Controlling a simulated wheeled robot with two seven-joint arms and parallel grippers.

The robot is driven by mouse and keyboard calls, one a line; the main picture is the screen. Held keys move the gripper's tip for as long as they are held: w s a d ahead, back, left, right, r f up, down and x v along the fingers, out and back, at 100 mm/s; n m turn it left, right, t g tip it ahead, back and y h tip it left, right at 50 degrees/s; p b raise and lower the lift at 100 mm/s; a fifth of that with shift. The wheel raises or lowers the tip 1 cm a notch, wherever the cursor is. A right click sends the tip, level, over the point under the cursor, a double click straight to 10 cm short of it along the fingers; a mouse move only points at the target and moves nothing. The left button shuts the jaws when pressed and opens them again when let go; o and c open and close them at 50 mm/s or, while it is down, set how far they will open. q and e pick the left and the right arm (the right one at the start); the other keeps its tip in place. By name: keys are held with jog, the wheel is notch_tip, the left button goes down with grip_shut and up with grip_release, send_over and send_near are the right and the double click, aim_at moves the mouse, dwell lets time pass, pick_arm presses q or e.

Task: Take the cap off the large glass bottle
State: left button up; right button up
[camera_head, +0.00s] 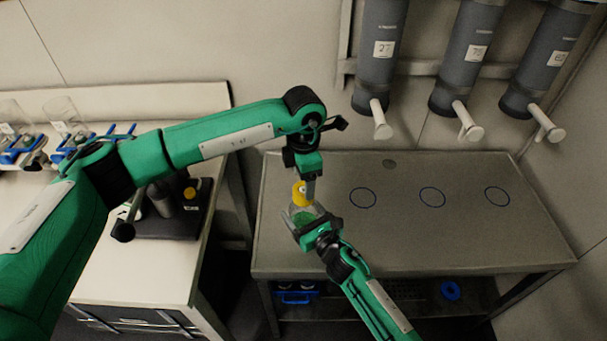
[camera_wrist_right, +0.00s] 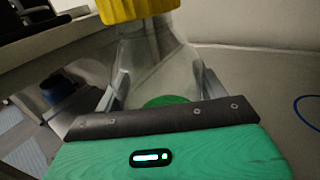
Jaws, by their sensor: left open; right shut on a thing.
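The large glass bottle (camera_wrist_right: 150,62) is clear and upright, with a yellow cap (camera_wrist_right: 135,9) on its neck. In the head view the yellow cap (camera_head: 301,191) shows above the bottle. My right gripper (camera_head: 310,222) is shut on the bottle's glass body; its fingers show on both sides of the glass in the wrist view. My left gripper (camera_head: 308,180) points down, open, right above or around the cap; I cannot tell if it touches it. The bottle's lower part is mostly hidden by my right gripper.
A metal table (camera_head: 420,240) with several blue circles extends to the right. Grey dispensers (camera_head: 378,55) with white spouts hang on the wall above it. At the left a white bench (camera_head: 150,265) holds a dark device (camera_head: 180,215) and glass flasks in blue holders. The table's right side is clear.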

aim_at(303, 191)
pick_arm(q)
jog(key=m, duration=0.2)
jog(key=r+m, duration=0.1)
jog(key=m, duration=0.6)
jog(key=shift+r, duration=0.4)
jog(key=m, duration=0.2)
jog(key=r+m, duration=0.1)
jog(key=m, duration=0.1)
jog(key=shift+m, duration=0.4)
jog(key=m, duration=0.3)
jog(key=shift+r, duration=0.2)
jog(key=shift+f, duration=4)
jog(key=shift+c, duration=0.3)
